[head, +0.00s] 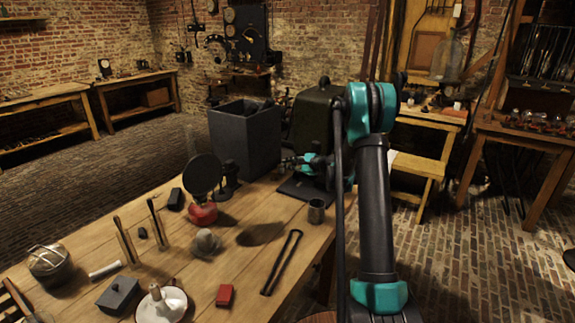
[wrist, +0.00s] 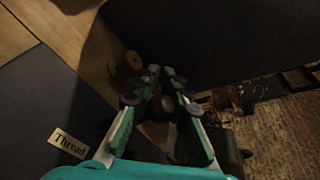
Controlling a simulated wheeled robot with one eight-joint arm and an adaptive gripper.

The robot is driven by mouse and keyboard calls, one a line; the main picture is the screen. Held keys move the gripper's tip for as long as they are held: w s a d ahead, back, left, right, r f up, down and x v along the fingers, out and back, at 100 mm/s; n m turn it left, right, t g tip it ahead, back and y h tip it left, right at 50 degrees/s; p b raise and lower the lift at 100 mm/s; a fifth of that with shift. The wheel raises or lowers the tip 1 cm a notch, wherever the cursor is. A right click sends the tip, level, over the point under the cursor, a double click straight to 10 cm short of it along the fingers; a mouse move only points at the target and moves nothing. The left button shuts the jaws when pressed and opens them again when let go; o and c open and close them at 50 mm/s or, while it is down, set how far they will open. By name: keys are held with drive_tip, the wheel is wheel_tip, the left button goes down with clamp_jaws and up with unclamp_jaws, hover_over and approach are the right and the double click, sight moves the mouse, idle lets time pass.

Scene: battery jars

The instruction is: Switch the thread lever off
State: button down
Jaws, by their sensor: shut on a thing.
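The thread lever shows in the wrist view as a dark rounded knob (wrist: 157,108) between my fingers. A small plate lettered "Thread" (wrist: 68,142) lies on a dark base to its left. My gripper (wrist: 160,88) is shut on the lever's knob, with a finger on each side of it. In the head view my gripper (head: 303,163) is at the far end of the table, over a dark flat base (head: 301,191). The lever itself is hidden there by the gripper, and its on or off position cannot be told.
A grey open-topped box (head: 243,140) and a dark green case (head: 313,117) stand close behind the gripper.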

drive_tip(key=shift+s+a+f+n+t+h, duration=0.15)
drive_tip(key=shift+s+n+t, duration=0.1)
drive_tip(key=shift+n, duration=0.2)
drive_tip(key=shift+s+a+f+n+t+h, duration=0.15)
drive_tip(key=shift+s+n+t, duration=0.1)
drive_tip(key=shift+n, duration=0.2)
drive_tip(key=c, duration=1.5)
unclamp_jaws()
drive_tip(key=shift+o, duration=0.2)
drive_tip(key=shift+d+r, duration=0.1)
drive_tip(key=v, duration=1.2)
